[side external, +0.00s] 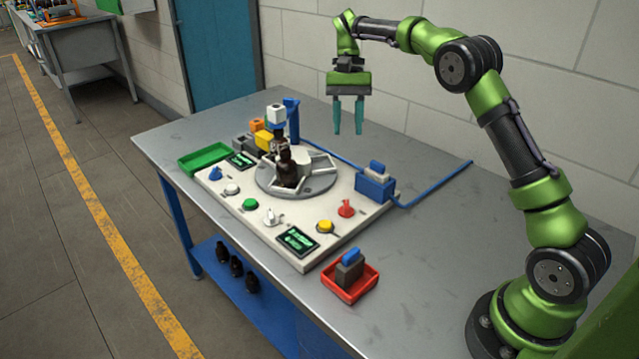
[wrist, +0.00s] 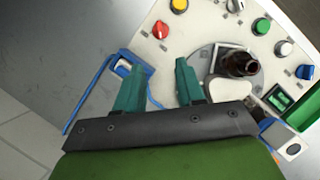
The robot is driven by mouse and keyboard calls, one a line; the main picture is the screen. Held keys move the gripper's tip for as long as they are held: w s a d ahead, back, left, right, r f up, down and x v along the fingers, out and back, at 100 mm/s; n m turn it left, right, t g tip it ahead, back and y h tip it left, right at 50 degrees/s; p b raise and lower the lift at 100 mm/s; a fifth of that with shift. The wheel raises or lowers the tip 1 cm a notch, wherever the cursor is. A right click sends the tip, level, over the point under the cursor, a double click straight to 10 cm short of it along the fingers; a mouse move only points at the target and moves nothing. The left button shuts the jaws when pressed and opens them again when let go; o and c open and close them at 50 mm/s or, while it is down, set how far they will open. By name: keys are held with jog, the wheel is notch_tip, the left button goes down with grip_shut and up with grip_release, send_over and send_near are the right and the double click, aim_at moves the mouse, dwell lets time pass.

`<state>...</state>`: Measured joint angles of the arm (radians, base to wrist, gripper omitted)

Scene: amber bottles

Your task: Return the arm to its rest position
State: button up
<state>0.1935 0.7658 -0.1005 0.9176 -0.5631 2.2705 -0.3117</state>
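My gripper (side external: 348,116) hangs above the back of the table (side external: 430,205), its two teal fingers pointing down. The fingers are apart with nothing between them. In the wrist view my gripper (wrist: 158,85) also shows open and empty, with a blue holder and the board beyond it. A dark amber bottle (side external: 287,170) stands on the round grey turntable (side external: 268,184) in the middle of the white board. In the wrist view the bottle (wrist: 240,65) is to the right of the fingers, apart from them.
The white board (side external: 305,258) carries coloured buttons, knobs and small screens. A blue holder (side external: 375,183) stands at its right edge. A red tray (side external: 350,278) is in front, a green tray (side external: 204,158) at left. Several dark bottles (side external: 236,266) sit on the lower shelf. The table's right side is mostly clear.

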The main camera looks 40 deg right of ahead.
jog(key=s+a+r+n+t, duration=0.1)
jog(key=s+a+t, duration=0.2)
jog(key=s, duration=0.5)
jog(key=s+a+r+n+t, duration=0.2)
jog(key=s+a+t, duration=0.2)
jog(key=s, duration=0.4)
jog(key=s+a+r+n+t+h, duration=0.1)
jog(key=s+a+t, duration=0.2)
jog(key=s, duration=0.5)
jog(key=shift+a+r+n, duration=0.3)
jog(key=shift+a+n, duration=0.1)
jog(key=shift+a, duration=0.1)
